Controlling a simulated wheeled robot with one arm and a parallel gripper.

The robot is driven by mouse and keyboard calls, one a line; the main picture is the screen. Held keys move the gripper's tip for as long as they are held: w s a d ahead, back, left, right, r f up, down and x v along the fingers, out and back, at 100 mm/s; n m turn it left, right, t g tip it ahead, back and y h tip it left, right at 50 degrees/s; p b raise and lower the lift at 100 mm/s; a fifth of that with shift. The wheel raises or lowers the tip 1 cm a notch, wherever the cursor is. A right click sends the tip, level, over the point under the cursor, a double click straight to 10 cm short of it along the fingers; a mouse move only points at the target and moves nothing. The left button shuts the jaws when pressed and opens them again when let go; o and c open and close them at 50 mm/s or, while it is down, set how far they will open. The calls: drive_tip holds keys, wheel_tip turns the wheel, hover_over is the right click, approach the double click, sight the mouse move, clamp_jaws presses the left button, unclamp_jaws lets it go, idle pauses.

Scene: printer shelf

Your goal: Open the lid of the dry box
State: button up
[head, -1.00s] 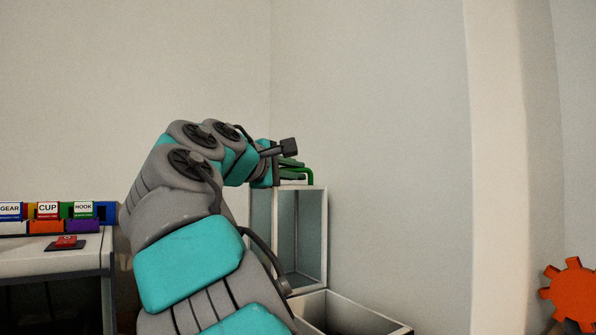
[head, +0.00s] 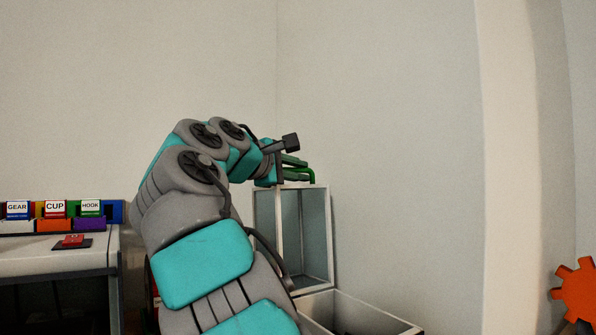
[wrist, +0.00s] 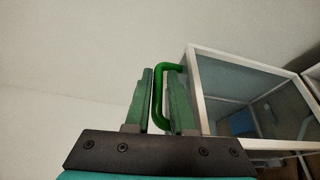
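The dry box (head: 385,314) is at the lower middle of the head view, with its top uncovered and its white rim showing. Its white-framed lid (head: 329,235) with see-through panels stands upright behind the opening. The lid also fills the right of the wrist view (wrist: 194,70). A green handle (wrist: 157,88) sticks out from the lid's edge. My gripper (wrist: 160,88) has its two green fingers on either side of the handle bar, close against it. In the head view my gripper (head: 298,170) is at the lid's top. Most of the box's inside is hidden.
A table (head: 60,254) at the left holds labelled coloured bins (head: 55,210) and a small red item on a dark pad (head: 72,241). An orange gear shape (head: 577,292) is at the far right. Wall space above the lid is clear.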

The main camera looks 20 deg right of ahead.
idle(0.3)
drive_tip(key=v, duration=0.7)
drive_tip(key=shift+s+a, duration=0.25)
drive_tip(key=shift+a, duration=0.05)
